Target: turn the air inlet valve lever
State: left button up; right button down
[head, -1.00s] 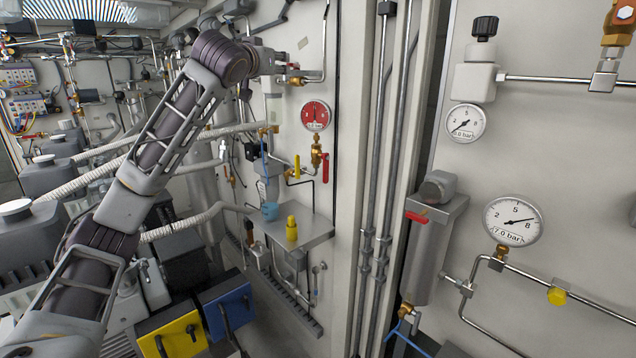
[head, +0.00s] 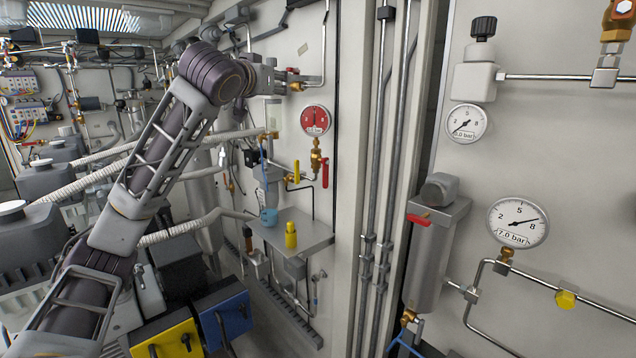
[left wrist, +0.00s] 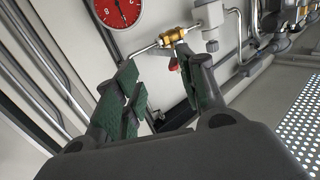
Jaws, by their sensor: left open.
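A small brass valve with a red lever (head: 293,70) sits on a thin pipe on the wall panel, above the red gauge. In the left wrist view the brass valve (left wrist: 173,37) shows with part of its red lever (left wrist: 174,65). My left gripper (left wrist: 155,62) is open, and its two green-padded fingers point at the valve. The red lever shows between the fingers, close to the right one, which partly hides it. I cannot tell whether they touch. In the head view the left gripper (head: 282,78) is right at this valve. My right gripper is not in view.
The red gauge (head: 315,120) is below the valve, with another red lever (head: 325,173) and a yellow lever (head: 297,171) under it. Vertical pipes (head: 376,150) run to the right.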

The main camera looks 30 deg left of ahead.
pick_arm(q)
jog(key=w+d+f+m+g, duration=0.1)
jog(key=d+f, duration=0.2)
jog(key=f, duration=0.5)
jog(key=w+d+f+m+g+h, duration=0.1)
jog(key=w+d+f, duration=0.1)
jog(key=f, duration=0.6)
jog(key=w+d+f+g+h, duration=0.1)
jog(key=d+f, duration=0.3)
jog(key=f, duration=0.4)
jog(key=shift+w+d+f+m, duration=0.2)
jog(key=shift+w+m, duration=0.1)
jog(key=shift+m, duration=0.1)
